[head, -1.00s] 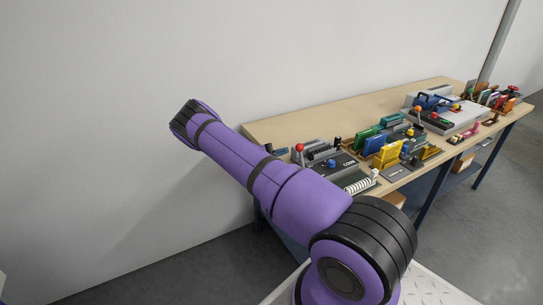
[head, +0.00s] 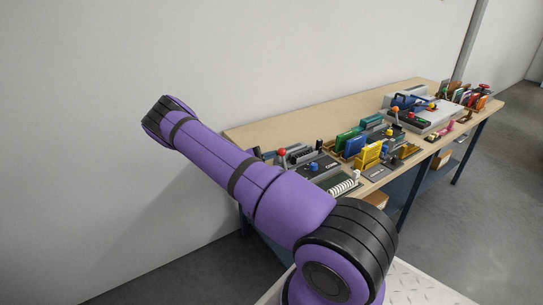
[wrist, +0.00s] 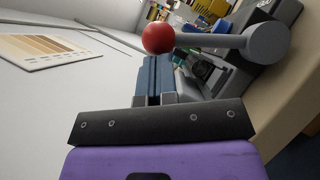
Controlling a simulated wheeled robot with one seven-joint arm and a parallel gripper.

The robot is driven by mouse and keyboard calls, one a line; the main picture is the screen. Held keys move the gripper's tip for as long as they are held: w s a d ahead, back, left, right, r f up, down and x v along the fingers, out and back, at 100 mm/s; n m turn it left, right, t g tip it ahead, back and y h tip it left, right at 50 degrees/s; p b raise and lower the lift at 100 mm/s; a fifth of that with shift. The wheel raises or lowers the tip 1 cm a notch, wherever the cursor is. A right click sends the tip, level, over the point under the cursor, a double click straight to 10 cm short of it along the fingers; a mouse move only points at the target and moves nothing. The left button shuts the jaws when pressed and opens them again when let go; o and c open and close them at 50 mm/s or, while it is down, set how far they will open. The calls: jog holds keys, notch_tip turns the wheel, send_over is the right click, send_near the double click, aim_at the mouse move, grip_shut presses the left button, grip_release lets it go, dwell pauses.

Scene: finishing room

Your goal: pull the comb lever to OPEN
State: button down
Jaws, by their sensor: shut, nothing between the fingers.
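The comb lever has a red ball knob (wrist: 158,38) on a grey rod (wrist: 215,42), which runs to a round grey hub (wrist: 267,43) at the right of the wrist view. In the head view the red knob (head: 282,152) stands above the dark machine labelled COMB (head: 328,166), partly behind my purple arm. My gripper (wrist: 154,65) has its dark blue fingers shut together and empty. The fingertips appear just below the knob in the wrist view. I cannot tell whether they touch it. No OPEN mark is readable.
The wooden bench (head: 262,128) carries several things right of the lever: a white binding coil (head: 343,187), yellow holders (head: 368,155), green and blue upright pieces, and a grey machine (head: 425,115). A card of brown colour samples (wrist: 50,50) shows at the left of the wrist view.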

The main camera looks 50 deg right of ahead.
aim_at(282, 156)
jog(key=s+r+m+y, duration=0.1)
jog(key=s+m, duration=0.1)
jog(key=s+a+r+m+t+y, duration=0.1)
jog(key=s+m, duration=0.1)
jog(key=m, duration=0.1)
jog(key=s+r+m+t+y, duration=0.1)
jog(key=s+m+y, duration=0.1)
jog(key=m, duration=0.1)
jog(key=shift+s+a, duration=0.2)
jog(key=shift+a, duration=0.05)
jog(key=shift+s+a+m+t+y, duration=0.2)
jog(key=shift+s+m+t+y, duration=0.1)
jog(key=shift+s+m+t, duration=0.45)
jog(key=shift+s+f+g, duration=0.1)
jog(key=shift+s+g, duration=0.05)
jog(key=shift+g, duration=0.1)
